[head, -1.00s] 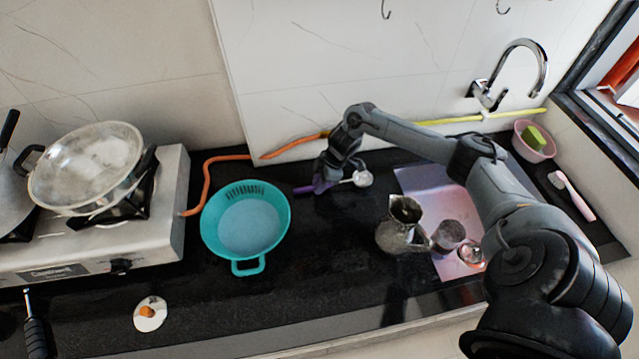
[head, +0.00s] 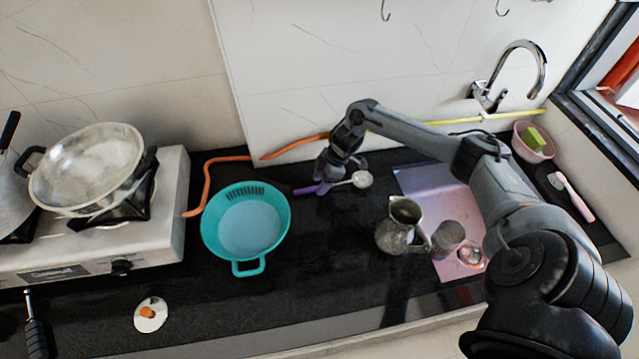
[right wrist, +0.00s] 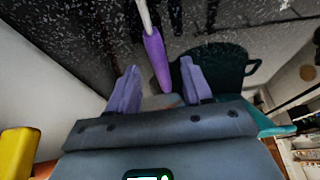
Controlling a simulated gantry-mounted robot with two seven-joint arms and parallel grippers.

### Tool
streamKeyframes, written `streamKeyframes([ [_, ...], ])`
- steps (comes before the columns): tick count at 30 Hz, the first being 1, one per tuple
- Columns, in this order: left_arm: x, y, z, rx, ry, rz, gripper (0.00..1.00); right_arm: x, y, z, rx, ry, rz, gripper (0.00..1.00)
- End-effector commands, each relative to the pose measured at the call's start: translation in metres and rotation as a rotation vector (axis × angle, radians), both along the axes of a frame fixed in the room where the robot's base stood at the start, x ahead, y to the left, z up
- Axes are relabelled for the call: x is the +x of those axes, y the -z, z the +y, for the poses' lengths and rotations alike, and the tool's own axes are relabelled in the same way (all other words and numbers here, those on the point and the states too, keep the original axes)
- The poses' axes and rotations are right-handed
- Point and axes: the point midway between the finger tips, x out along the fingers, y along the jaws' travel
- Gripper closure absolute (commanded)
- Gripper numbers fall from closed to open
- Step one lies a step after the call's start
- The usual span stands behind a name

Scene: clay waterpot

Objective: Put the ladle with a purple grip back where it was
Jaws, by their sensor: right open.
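The ladle lies on the dark counter between the teal colander and the sink, its purple grip (head: 306,189) to the left and its pale round bowl (head: 362,179) to the right. My right gripper (head: 341,182) is low over the ladle, near its middle, and partly hides it. In the right wrist view the two purple-grey fingers (right wrist: 160,72) are apart, with the ladle's purple grip (right wrist: 155,55) lying between and beyond their tips. The fingers do not appear to clamp it. My left gripper is not in view.
The teal colander (head: 273,237) stands left of the ladle. A metal jug (head: 396,239) stands at front right by the pinkish sink area (head: 430,182). Hooks (head: 386,10) are on the wall above. An orange hose (head: 207,180) runs behind. The counter's front middle is clear.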

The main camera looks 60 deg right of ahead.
Motion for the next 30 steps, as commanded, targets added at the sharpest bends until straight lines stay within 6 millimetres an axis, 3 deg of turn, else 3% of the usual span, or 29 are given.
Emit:
streamKeyframes([
  [9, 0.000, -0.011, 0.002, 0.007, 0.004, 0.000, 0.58, -0.016, -0.056, -0.017, -0.004, 0.000, 0.001, 0.50],
  [15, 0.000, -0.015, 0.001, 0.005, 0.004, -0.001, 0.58, -0.024, -0.082, -0.025, -0.002, 0.000, 0.001, 0.50],
  [21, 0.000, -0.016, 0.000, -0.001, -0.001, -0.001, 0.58, -0.028, -0.096, -0.028, -0.001, 0.000, 0.001, 0.50],
  [30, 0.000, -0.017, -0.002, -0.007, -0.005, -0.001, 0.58, -0.028, -0.098, -0.028, 0.001, 0.000, 0.001, 0.50],
])
